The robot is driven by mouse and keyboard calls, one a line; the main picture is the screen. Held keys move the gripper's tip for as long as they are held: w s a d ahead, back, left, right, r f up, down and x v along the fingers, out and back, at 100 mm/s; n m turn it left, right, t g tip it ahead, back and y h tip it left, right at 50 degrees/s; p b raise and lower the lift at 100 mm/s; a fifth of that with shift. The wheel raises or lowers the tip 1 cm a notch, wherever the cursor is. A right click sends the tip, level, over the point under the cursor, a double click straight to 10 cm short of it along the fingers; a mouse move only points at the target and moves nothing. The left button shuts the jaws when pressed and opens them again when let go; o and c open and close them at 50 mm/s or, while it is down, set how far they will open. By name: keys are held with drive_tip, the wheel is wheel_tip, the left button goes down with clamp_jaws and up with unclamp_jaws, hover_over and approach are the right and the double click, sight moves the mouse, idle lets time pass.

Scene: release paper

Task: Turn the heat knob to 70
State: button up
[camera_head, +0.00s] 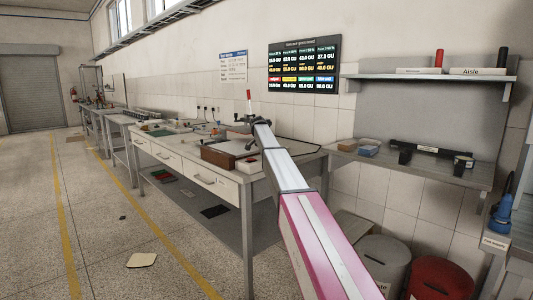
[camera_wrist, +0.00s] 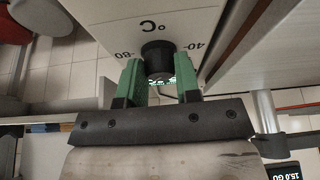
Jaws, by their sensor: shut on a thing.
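In the wrist view a black round heat knob (camera_wrist: 157,49) sits on a white panel (camera_wrist: 110,32) with an upside-down "°C" mark. Upside-down marks "80" at the left and "40" at the right flank the knob. My gripper (camera_wrist: 159,72) has its two green fingers on either side of the knob and is shut on it. The knob's pointer cannot be made out. In the head view my arm reaches over the workbench (camera_head: 213,178), and its end hides the knob and panel.
A brown box (camera_head: 217,157) stands on the bench by my arm. A wall shelf (camera_head: 430,77) and a lower shelf with black holders (camera_head: 430,150) are at the right. Grey and red bins (camera_head: 440,280) stand below. The floor at the left is mostly open.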

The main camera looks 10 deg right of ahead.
drive_tip(key=shift+m, duration=0.3)
idle(0.4)
drive_tip(key=o, duration=0.9)
drive_tip(key=shift+r, duration=0.1)
drive_tip(key=v, duration=1)
drive_tip(key=shift+a+r, duration=0.15)
drive_tip(key=shift+r, duration=0.15)
